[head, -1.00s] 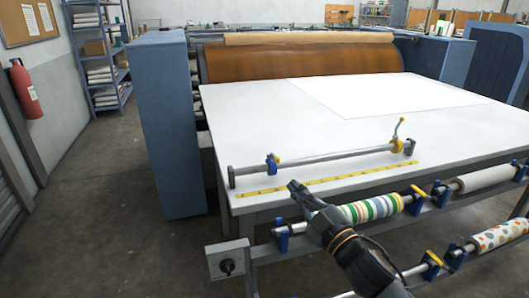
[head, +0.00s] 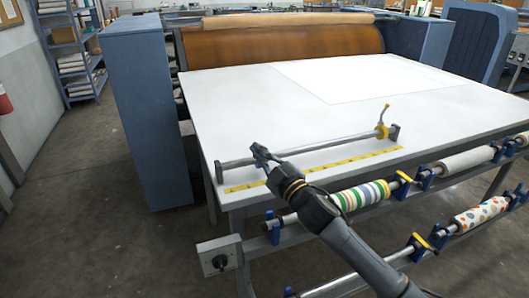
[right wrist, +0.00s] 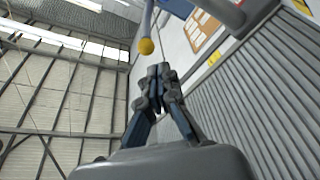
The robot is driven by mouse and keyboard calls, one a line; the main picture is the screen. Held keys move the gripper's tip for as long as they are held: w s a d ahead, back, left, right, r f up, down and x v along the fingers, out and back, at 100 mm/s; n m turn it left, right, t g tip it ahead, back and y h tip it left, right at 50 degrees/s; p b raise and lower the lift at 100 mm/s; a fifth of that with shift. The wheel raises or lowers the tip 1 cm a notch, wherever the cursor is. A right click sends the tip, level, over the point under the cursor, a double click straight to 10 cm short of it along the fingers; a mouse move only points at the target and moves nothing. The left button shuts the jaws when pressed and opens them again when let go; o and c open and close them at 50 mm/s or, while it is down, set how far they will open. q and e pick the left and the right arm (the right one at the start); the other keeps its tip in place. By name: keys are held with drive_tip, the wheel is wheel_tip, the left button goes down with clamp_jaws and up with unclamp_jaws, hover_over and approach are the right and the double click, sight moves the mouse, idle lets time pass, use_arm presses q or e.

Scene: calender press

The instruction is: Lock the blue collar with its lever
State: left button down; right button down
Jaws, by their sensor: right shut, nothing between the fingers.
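The grey bar (head: 325,150) lies along the near edge of the white table. In the head view, my right gripper (head: 257,151) is over the left part of the bar and covers the blue collar, so its lever cannot be made out there. In the right wrist view, a grey lever with a yellow ball knob (right wrist: 146,46) hangs just beyond the fingertips of my right gripper (right wrist: 158,70). The fingers are shut with nothing between them, and contact with the knob cannot be told. My left gripper is not in view.
A yellow collar with a raised lever (head: 382,130) sits near the bar's right end. A yellow ruler strip (head: 330,167) lies in front of the bar on the table (head: 235,110). Patterned rolls (head: 362,195) hang below the front edge.

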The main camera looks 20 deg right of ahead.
drive_tip(key=shift+d+f, duration=0.6)
drive_tip(key=shift+d, duration=0.1)
drive_tip(key=shift+s, duration=0.1)
drive_tip(key=shift+s+f+b, duration=0.15)
drive_tip(key=shift+f+b, duration=0.05)
drive_tip(key=shift+f, duration=0.4)
drive_tip(key=shift+s+f+b, duration=0.15)
drive_tip(key=shift+f+b, duration=0.05)
drive_tip(key=shift+f, duration=0.35)
drive_tip(key=shift+r, duration=0.15)
